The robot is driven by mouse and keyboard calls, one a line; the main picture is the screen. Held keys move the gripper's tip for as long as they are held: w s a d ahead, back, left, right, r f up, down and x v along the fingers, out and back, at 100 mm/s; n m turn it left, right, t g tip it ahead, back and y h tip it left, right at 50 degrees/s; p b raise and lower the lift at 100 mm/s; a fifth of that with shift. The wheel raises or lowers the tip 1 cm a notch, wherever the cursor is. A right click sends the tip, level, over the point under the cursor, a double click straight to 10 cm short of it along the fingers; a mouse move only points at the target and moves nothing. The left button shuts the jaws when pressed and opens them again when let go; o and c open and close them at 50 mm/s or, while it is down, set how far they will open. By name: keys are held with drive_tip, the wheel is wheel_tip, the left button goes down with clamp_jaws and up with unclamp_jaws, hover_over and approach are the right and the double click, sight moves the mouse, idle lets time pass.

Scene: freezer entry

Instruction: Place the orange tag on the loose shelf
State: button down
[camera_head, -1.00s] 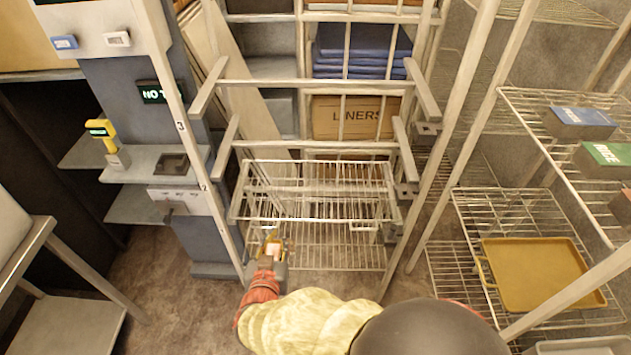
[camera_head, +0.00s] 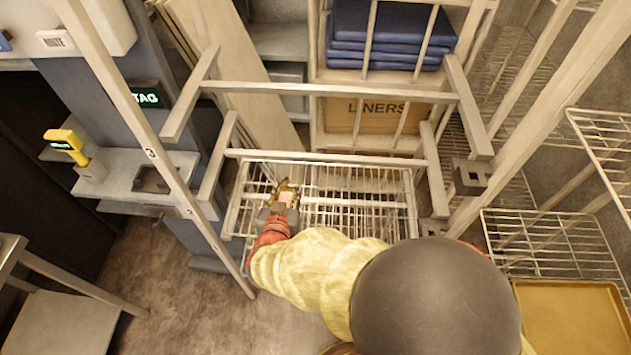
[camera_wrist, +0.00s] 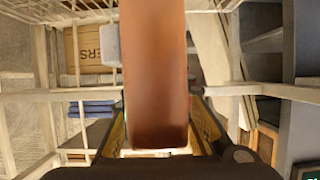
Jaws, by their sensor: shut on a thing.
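My gripper (camera_head: 286,190) is shut on the orange tag (camera_head: 286,198), which shows as a small orange patch between the fingers. In the wrist view the tag is a large brownish-orange slab (camera_wrist: 153,75) between the yellow-edged fingers (camera_wrist: 160,128). The loose shelf looks to be the wire shelf (camera_head: 365,213) within the rack frame. My gripper is over its left part in the head view. I cannot tell the height gap between tag and wires.
Pale rack bars (camera_head: 330,90) cross above the shelf, with an upright post (camera_head: 150,145) at left. Behind are a LINERS box (camera_head: 378,118) and folded blue cloths (camera_head: 388,35). A yellow tray (camera_head: 570,315) is at lower right. The shelf's right part is clear.

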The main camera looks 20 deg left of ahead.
drive_tip(key=w+f+b, duration=0.1)
drive_tip(key=w+f, duration=0.2)
drive_tip(key=w, duration=0.1)
drive_tip(key=w+f+b, duration=0.1)
drive_tip(key=w+f, duration=0.2)
drive_tip(key=w, duration=0.1)
drive_tip(key=w+f+b, duration=0.2)
drive_tip(key=w+f, duration=0.1)
drive_tip(key=w, duration=0.1)
drive_tip(key=shift+w+a+f, duration=0.35)
drive_tip(key=shift+w+a, duration=0.05)
drive_tip(key=shift+f+b, duration=0.6)
drive_tip(key=shift+f, duration=0.8)
drive_tip(key=shift+f+b, duration=0.25)
drive_tip(key=shift+b, duration=0.05)
drive_tip(key=c, duration=1.5)
unclamp_jaws()
drive_tip(key=shift+r, duration=0.15)
